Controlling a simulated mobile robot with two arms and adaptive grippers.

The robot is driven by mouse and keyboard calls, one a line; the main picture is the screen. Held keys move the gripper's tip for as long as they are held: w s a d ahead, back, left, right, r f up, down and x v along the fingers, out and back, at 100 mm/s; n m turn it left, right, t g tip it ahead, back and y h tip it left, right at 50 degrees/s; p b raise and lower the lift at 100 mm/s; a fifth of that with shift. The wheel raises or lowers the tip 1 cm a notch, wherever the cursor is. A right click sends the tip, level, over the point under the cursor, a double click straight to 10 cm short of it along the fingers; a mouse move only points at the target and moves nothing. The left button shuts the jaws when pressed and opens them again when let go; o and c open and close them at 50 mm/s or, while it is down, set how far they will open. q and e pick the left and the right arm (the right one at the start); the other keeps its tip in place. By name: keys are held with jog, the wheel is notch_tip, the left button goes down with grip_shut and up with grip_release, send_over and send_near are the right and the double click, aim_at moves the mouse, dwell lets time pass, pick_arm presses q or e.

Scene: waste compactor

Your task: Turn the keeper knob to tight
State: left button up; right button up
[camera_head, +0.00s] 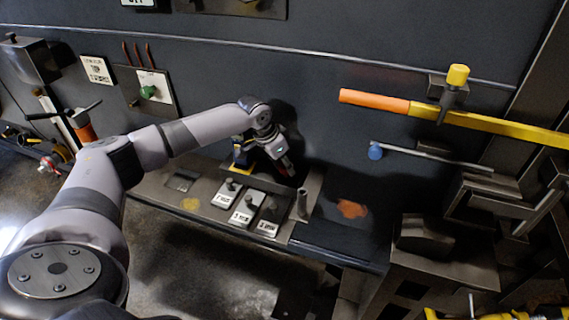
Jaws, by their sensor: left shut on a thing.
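My left gripper (284,163) reaches in from the left over the back of the dark ledge (330,238), its fingers pointing down. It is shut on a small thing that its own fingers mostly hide. This is likely the keeper knob, but its marks and its setting cannot be read. A green knob (148,92) sits on a white plate on the wall at the left. My right gripper is not in view.
A long yellow bar with an orange end (375,100) runs along the wall at the right. Below it is a thin rod with a blue end (376,151). Dark metal brackets (425,238) crowd the lower right. A short upright tube (302,204) stands right of the plates.

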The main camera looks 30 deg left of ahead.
pick_arm(q)
jog(key=shift+c, duration=0.7)
jog(key=shift+r+m+p, duration=0.15)
jog(key=shift+m+p, duration=0.25)
jog(key=shift+m, duration=0.1)
jog(key=shift+m+h, duration=0.3)
jog(key=shift+w, duration=0.1)
jog(key=o, duration=0.9)
jog(key=shift+c, duration=0.2)
jog(key=shift+a, duration=0.1)
